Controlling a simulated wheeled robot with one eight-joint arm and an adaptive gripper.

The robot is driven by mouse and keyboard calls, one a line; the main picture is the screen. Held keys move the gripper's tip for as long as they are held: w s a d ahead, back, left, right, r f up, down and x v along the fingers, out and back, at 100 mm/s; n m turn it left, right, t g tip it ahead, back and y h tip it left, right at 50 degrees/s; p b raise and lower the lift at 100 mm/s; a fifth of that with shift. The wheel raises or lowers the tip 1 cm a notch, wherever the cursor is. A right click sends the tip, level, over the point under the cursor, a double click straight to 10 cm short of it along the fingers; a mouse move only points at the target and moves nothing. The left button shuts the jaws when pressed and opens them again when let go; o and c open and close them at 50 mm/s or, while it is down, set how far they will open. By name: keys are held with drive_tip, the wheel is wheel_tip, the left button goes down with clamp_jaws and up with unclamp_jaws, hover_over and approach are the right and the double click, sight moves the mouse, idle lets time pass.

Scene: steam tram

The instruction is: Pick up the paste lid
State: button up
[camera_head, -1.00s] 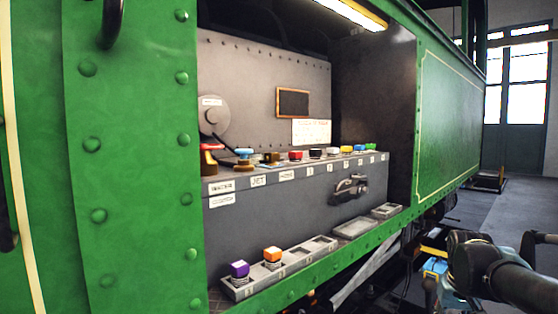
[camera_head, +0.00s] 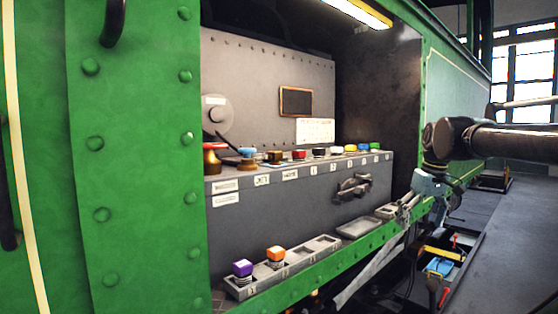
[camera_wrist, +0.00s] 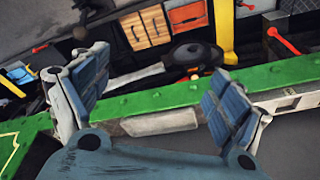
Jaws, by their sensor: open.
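I cannot tell which item is the paste lid; the small labels are not legible enough. Several coloured caps stand in a row on the grey ledge, among them a blue one (camera_head: 247,153), a red one (camera_head: 299,154) and a green one (camera_head: 375,146). A purple cap (camera_head: 242,268) and an orange cap (camera_head: 276,254) sit in the low slotted tray (camera_head: 300,259). My gripper (camera_head: 404,208) is at the right end of the opening, by the green sill and apart from the caps. In the wrist view my gripper (camera_wrist: 155,68) is open, with nothing between its blue-padded fingers.
The green tram side (camera_head: 140,150) frames the recess. A clamp-like latch (camera_head: 353,186) is on the grey box front. A shallow grey tray (camera_head: 357,228) lies by the sill. A toolbox (camera_head: 438,266) is on the floor below.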

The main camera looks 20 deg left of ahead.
drive_tip(key=w+a+r+n+g+y, duration=0.1)
drive_tip(key=w+a+r+n, duration=0.3)
drive_tip(key=a+r, duration=0.6)
drive_tip(key=w+a+r+n, duration=0.3)
drive_tip(key=w+a+r, duration=0.2)
drive_tip(key=a+r, duration=0.4)
drive_tip(key=w+a+r+n+g+y, duration=0.1)
drive_tip(key=w+a+r+n, duration=0.3)
drive_tip(key=a+r, duration=0.6)
drive_tip(key=s+a+r+n+g, duration=0.1)
drive_tip(key=a+r+n, duration=0.35)
drive_tip(key=a, duration=0.65)
drive_tip(key=shift+y, duration=0.4)
drive_tip(key=x, duration=1.1)
drive_tip(key=shift+s+f, duration=0.15)
drive_tip(key=shift+s, duration=0.05)
drive_tip(key=shift+x, duration=2.85)
drive_tip(key=shift+s, duration=0.2)
drive_tip(key=c, duration=0.8)
